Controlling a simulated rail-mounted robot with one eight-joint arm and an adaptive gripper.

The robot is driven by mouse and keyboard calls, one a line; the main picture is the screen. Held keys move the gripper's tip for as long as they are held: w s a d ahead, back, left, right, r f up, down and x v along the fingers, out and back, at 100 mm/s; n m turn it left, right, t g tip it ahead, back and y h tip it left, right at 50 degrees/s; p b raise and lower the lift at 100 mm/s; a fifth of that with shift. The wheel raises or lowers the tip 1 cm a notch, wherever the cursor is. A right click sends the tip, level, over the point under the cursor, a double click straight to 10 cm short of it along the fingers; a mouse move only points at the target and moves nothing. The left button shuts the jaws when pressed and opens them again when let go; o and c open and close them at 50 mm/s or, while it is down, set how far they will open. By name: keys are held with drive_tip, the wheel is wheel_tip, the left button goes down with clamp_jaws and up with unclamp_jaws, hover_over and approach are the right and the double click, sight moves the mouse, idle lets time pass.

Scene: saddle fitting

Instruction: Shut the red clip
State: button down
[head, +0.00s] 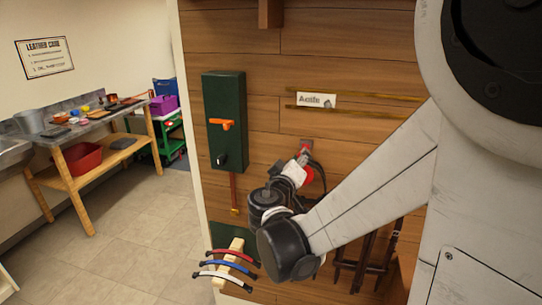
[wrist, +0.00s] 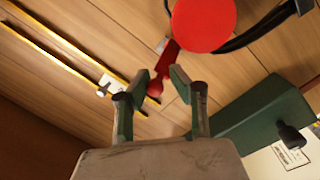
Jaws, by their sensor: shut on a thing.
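A red clip shows in the wrist view as a narrow red lever (wrist: 157,84) between my fingertips, with a large flat red disc (wrist: 205,24) beyond it. My gripper (wrist: 165,76) has one finger on each side of the lever and is shut on it. In the head view the red disc (head: 307,175) shows at the wooden wall, beside a black curved band (head: 320,172). My wrist and arm hide most of the gripper and the lever there. I cannot tell how far the clip is closed.
A green box (head: 224,120) with an orange lever (head: 221,123) and black knob stands left on the wooden wall. Brass rails (head: 375,96) run above right. Red, blue and white curved handles (head: 230,265) sit lower left. A workbench (head: 85,125) stands beyond open floor.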

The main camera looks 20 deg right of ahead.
idle(0.4)
drive_tip(key=c, duration=1.6)
unclamp_jaws()
drive_tip(key=shift+s+d, duration=0.1)
drive_tip(key=shift+d, duration=0.05)
drive_tip(key=shift+c, duration=0.2)
drive_tip(key=shift+s+a, duration=0.2)
drive_tip(key=shift+a, duration=0.2)
drive_tip(key=v, duration=1.1)
drive_tip(key=shift+s, duration=0.15)
